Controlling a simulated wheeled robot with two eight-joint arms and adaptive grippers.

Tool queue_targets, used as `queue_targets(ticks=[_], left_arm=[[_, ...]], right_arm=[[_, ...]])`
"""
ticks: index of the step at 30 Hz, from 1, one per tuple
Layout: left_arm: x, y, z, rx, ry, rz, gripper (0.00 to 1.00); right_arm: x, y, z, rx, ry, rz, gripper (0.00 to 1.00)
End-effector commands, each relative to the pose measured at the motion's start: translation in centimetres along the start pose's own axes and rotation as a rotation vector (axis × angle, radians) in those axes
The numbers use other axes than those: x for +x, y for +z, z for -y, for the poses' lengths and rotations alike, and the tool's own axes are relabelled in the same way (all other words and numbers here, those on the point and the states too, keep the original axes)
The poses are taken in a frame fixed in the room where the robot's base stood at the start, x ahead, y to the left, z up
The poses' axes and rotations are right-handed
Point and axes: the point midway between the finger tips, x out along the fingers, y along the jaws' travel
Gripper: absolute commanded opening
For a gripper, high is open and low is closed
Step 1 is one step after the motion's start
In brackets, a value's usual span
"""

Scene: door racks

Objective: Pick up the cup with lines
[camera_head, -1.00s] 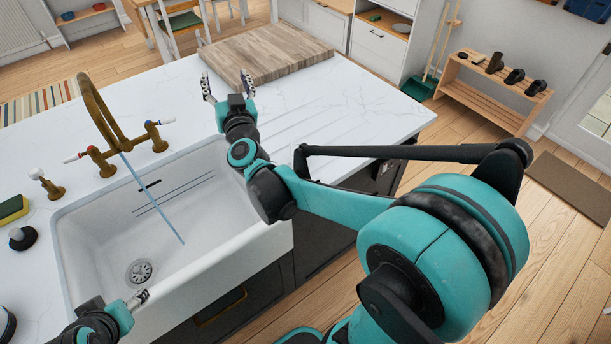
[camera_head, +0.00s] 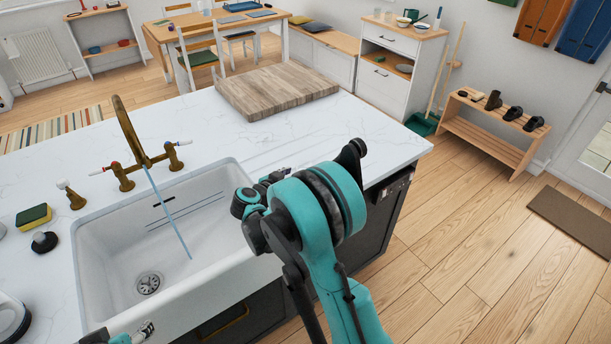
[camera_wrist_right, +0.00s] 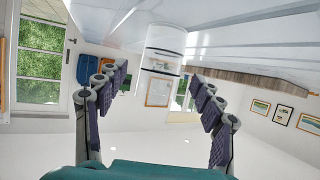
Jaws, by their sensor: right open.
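In the right wrist view, which is upside down, a pale, rounded, cup-like thing (camera_wrist_right: 165,45) with dark lines across it shows between the fingers. It looks like the cup with lines, standing on the white surface. My right gripper (camera_wrist_right: 158,75) is open and empty, its fingers spread to either side of that thing in the picture. I cannot tell how far beyond the fingertips it is. In the head view my right arm hides most of this gripper, and I cannot make out the cup. My left gripper (camera_head: 145,332) shows partly at the bottom edge, over the sink's front.
A white sink (camera_head: 130,245) with a brass tap (camera_head: 130,135) lies left of my right arm. A wooden board (camera_head: 275,90) lies on the counter (camera_head: 360,125) behind. A sponge (camera_head: 34,216) is at left. The counter right of the board is clear.

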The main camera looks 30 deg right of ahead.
Motion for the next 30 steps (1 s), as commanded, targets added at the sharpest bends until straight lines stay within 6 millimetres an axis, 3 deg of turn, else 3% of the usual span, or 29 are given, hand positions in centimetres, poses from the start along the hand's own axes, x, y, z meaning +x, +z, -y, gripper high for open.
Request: queue_targets(ticks=[16, 24, 26, 30], left_arm=[[1.9, 1.4, 0.0, 0.0, 0.0, 0.0, 0.61], [1.9, 1.4, 0.0, 0.0, 0.0, 0.0, 0.61], [1.9, 1.4, 0.0, 0.0, 0.0, 0.0, 0.61], [1.9, 1.4, 0.0, 0.0, 0.0, 0.0, 0.61]], right_arm=[[6.9, -0.1, 0.0, 0.003, 0.001, -0.002, 0.68], [7.4, -0.3, 0.0, 0.002, -0.001, -0.002, 0.68], [7.4, -0.3, 0.0, 0.002, -0.001, -0.002, 0.54], [7.4, -0.3, 0.0, 0.002, -0.001, -0.002, 0.18]])
